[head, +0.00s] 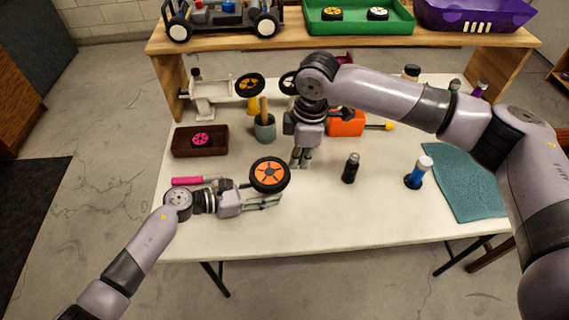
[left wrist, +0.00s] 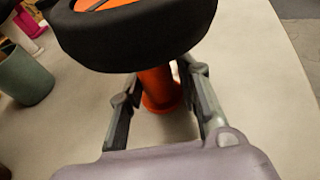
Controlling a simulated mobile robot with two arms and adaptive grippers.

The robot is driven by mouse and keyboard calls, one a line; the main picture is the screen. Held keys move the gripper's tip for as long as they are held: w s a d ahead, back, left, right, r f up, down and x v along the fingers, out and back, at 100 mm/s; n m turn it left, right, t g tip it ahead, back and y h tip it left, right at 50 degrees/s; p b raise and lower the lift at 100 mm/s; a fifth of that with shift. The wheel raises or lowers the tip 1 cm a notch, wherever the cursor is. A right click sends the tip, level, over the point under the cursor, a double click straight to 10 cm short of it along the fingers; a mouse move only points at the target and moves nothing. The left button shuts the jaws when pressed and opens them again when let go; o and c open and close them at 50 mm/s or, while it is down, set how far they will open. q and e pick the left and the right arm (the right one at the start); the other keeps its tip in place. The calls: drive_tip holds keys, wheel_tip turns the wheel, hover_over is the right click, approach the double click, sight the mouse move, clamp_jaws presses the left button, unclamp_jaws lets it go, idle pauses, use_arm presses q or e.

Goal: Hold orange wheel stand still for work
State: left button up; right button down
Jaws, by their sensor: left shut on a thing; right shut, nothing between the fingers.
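The orange wheel stand carries a wheel with a black tyre and orange hub (head: 270,174) near the left-centre of the table. Its orange post (left wrist: 158,88) shows below the tyre (left wrist: 135,40) in the left wrist view. My left gripper (head: 266,200) is shut on the post, with one finger on each side, below the wheel. The tyre hides the upper post and part of the fingers. My right gripper (head: 300,160) is shut and empty, pointing down above the table, behind and to the right of the wheel.
A brown tray (head: 180,152) with a pink wheel, a pink-handled tool (head: 187,181) and a grey-green cup (head: 264,130) are near the left arm. The front table is clear.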

use_arm(q)
drive_tip(key=shift+f, duration=0.1)
use_arm(e)
wheel_tip(320, 180, up, 12)
drive_tip(key=d, duration=0.1)
drive_tip(key=shift+d+f, duration=0.15)
drive_tip(key=shift+f, duration=0.05)
use_arm(q)
drive_tip(key=o, duration=1.2)
drive_tip(key=shift+c, duration=0.2)
drive_tip(key=v, duration=1.2)
